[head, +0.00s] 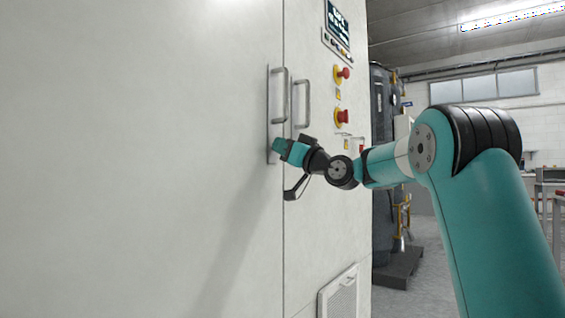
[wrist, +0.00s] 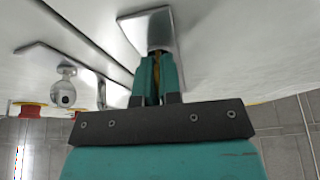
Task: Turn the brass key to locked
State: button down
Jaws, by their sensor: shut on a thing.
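The brass key (wrist: 157,62) shows in the wrist view as a thin yellowish strip between the two teal fingers of my gripper (wrist: 157,75). The fingers are shut on it and hide most of it. It sits at the end of a metal lock plate (wrist: 159,27) on the white cabinet door. In the head view my gripper (head: 279,146) is at the lower end of the tall plate (head: 269,95) below the door handle (head: 279,97). The key is hidden there, and its exact turn angle cannot be told.
A second handle (head: 302,104) stands on the right door (head: 310,215), close to my gripper. Red emergency buttons (head: 344,73) and a screen (head: 338,20) are at the upper right. A vent (head: 339,296) is low down. A dark tank (head: 382,160) stands behind the cabinet.

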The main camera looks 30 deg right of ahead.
jog(key=shift+d+n+y+b, duration=0.1)
jog(key=shift+n+y+b, duration=0.25)
jog(key=shift+n, duration=0.25)
jog(key=c, duration=1.3)
grip_release()
jog(key=b+v, duration=0.8)
jog(key=v, duration=0.9)
jog(key=shift+s+b, duration=0.2)
jog(key=shift+b, duration=0.15)
